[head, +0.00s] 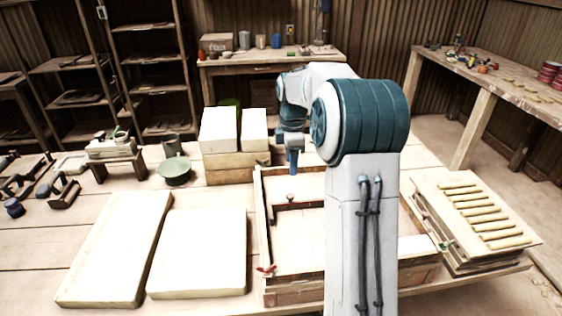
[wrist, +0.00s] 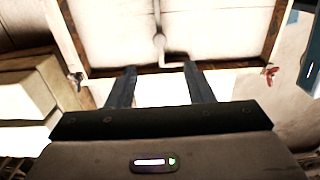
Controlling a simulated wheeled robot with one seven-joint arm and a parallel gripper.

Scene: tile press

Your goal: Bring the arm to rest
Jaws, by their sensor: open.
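My arm reaches forward over the worktable in the head view. My gripper (head: 293,168) hangs over the back left part of a shallow wooden frame (head: 262,235). In the wrist view my gripper (wrist: 160,88) shows two blue-grey fingers set well apart, with nothing between them. The frame's wooden edge (wrist: 228,65) and pale inside lie beyond the fingertips. A thin rod with a dark end (head: 292,204) is inside the frame, below the gripper in the head view.
Two pale slabs (head: 118,250) (head: 200,255) lie left of the frame. Stacked blocks (head: 230,160) stand behind it, near the gripper. A green round dish (head: 174,168) is further left. A slatted stack (head: 475,215) stands at right. Red clips (head: 266,269) sit on the frame's corner.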

